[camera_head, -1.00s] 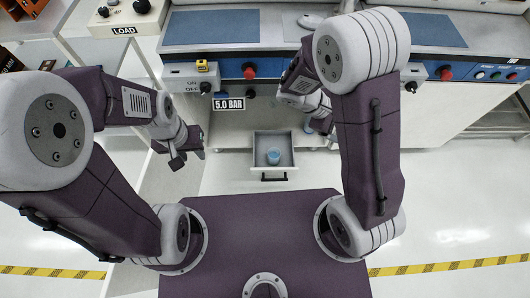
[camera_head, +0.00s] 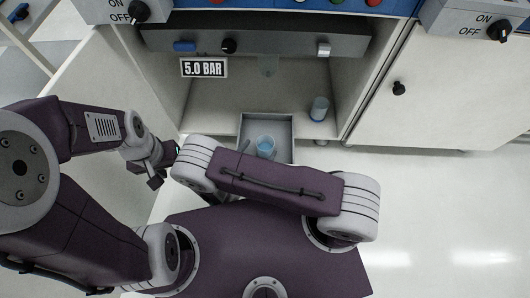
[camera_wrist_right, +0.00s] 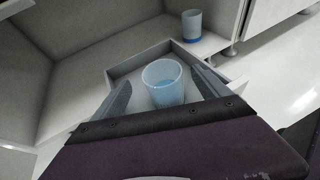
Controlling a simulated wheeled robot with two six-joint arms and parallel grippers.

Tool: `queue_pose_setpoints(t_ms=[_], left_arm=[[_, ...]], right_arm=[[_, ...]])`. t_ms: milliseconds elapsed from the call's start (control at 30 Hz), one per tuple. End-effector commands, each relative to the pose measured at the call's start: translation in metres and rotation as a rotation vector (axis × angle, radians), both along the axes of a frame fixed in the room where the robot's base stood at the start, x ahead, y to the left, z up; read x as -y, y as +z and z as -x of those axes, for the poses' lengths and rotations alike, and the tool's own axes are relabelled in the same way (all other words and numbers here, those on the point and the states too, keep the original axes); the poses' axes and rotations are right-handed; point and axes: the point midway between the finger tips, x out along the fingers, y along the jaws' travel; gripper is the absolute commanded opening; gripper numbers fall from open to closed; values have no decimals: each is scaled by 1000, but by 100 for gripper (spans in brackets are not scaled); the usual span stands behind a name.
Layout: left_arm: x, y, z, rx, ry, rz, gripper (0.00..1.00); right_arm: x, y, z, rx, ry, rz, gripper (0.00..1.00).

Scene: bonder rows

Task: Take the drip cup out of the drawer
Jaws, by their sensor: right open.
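The drip cup (camera_head: 265,144), a translucent light-blue cup, stands upright inside the open grey drawer (camera_head: 293,132). In the right wrist view the cup (camera_wrist_right: 163,88) is close up in the drawer (camera_wrist_right: 137,62). My right gripper (camera_wrist_right: 160,76) is open, with one finger left and one right of the cup; whether either touches it I cannot tell. In the head view my right arm crosses in front of the drawer and mostly hides its gripper. My left gripper (camera_head: 157,172) hangs left of the drawer, small and partly hidden, its jaws unclear.
A second cup with a blue base (camera_head: 319,108) stands on the cabinet floor, right of the drawer. The bay's side walls flank the drawer. A 5.0 BAR sign (camera_head: 204,68) hangs above at left. A closed white cabinet door (camera_head: 440,95) is at right; the floor there is clear.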

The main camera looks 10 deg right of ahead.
Motion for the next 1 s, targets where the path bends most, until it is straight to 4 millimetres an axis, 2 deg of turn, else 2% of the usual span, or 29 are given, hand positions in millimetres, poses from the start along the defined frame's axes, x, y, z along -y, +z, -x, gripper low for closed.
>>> queue_pose_setpoints(t_ms=[33, 100, 333, 533, 700, 900, 1000], left_arm=[[0, -13, 0, 0, 0, 0, 36], [0, -21, 0, -1, 0, 0, 36], [0, -27, 0, -1, 0, 0, 36], [0, -65, 0, -1, 0, 0, 36], [0, -71, 0, -1, 0, 0, 36], [0, -68, 0, -1, 0, 0, 36], [0, -68, 0, -1, 0, 0, 36]], right_arm=[[6, -10, -6, 0, -7, 0, 86], [13, -14, -14, 0, -7, 0, 86], [21, -15, -24, 0, -4, -1, 86], [41, -35, -46, 0, -8, -2, 86], [51, -35, -59, 0, -4, 0, 86], [51, -33, -60, 0, -3, 0, 86], [51, -33, -60, 0, -3, 0, 58]])
